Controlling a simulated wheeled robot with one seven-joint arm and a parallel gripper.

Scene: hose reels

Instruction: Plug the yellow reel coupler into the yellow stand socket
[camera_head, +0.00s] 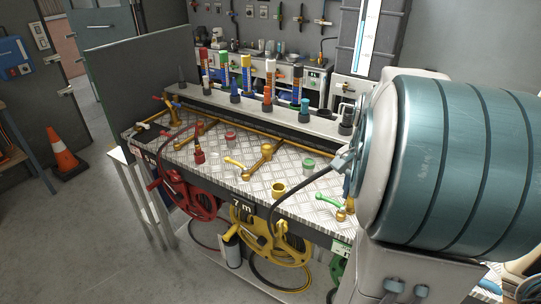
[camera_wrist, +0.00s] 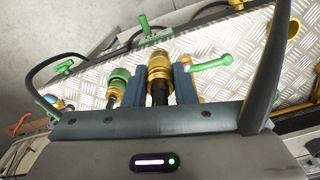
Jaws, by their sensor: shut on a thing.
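My gripper (camera_wrist: 160,82) is shut on a brass-and-yellow coupler (camera_wrist: 159,62), held between its two blue-grey fingers, with a black stem below it. In the head view the gripper is mostly hidden behind my arm, and the coupler cannot be made out. A black hose (camera_head: 273,216) rises from the yellow reel (camera_head: 268,240) toward the gripper. An upright yellow cup-shaped fitting (camera_head: 279,188), which looks like the yellow socket, stands on the tread-plate bench, left of the gripper. A yellow ring fitting, perhaps the same one, shows in the wrist view (camera_wrist: 293,29), apart from the coupler.
A green lever (camera_head: 327,198) sits near the right end. Coloured cylinders stand behind. A red reel (camera_head: 193,200) hangs below the front edge.

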